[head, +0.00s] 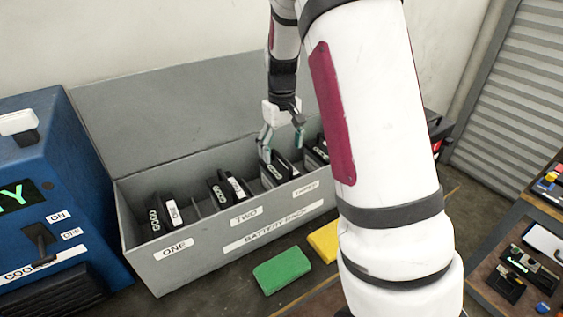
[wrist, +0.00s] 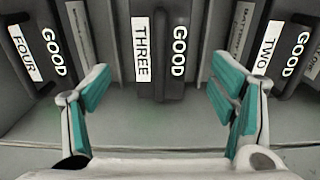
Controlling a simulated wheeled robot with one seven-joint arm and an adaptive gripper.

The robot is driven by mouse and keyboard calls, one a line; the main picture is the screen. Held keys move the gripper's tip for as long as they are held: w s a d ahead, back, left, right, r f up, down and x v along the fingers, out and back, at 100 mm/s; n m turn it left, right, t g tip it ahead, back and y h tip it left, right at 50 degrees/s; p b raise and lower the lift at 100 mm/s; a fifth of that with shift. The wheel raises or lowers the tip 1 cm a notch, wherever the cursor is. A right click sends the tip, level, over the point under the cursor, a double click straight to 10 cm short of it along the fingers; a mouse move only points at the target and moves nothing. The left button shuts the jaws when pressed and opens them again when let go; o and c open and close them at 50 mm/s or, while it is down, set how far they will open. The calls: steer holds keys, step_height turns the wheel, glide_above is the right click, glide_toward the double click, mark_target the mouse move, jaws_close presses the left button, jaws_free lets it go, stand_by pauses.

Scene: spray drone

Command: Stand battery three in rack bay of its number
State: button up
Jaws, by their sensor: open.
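Battery three (wrist: 160,80), a dark block labelled THREE and GOOD, is centred in the wrist view. In the head view it (head: 282,169) stands in the grey battery rack (head: 195,255), behind the plate that appears to read THREE (head: 306,187). My gripper (head: 282,146) is over that bay, fingers pointing down. In the wrist view my gripper (wrist: 160,72) is open, one teal-padded finger on each side of battery three, with gaps between pads and battery. The battery's lower part is hidden in the rack.
Batteries four (wrist: 32,55) and two (wrist: 280,55) flank battery three; another stands in bay ONE (head: 163,215). A blue charger-like cabinet (head: 60,190) is left of the rack. Green (head: 281,271) and yellow (head: 324,241) blocks lie in front. My arm hides the rack's right end.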

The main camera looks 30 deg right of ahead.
step_height(320, 180, up, 5)
steer(key=shift+f, duration=0.2)
steer(key=s+a+r+t, duration=0.2)
steer(key=s+a+r, duration=0.7)
steer(key=s+r, duration=0.25)
steer(key=s+a+t, duration=0.1)
steer(key=s+a, duration=0.2)
steer(key=s, duration=0.5)
steer(key=s+a+t, duration=0.1)
steer(key=s+a, duration=0.1)
steer(key=s, duration=0.6)
steer(key=shift+a+f, duration=0.3)
steer(key=shift+a, duration=0.1)
steer(key=shift+c, duration=0.3)
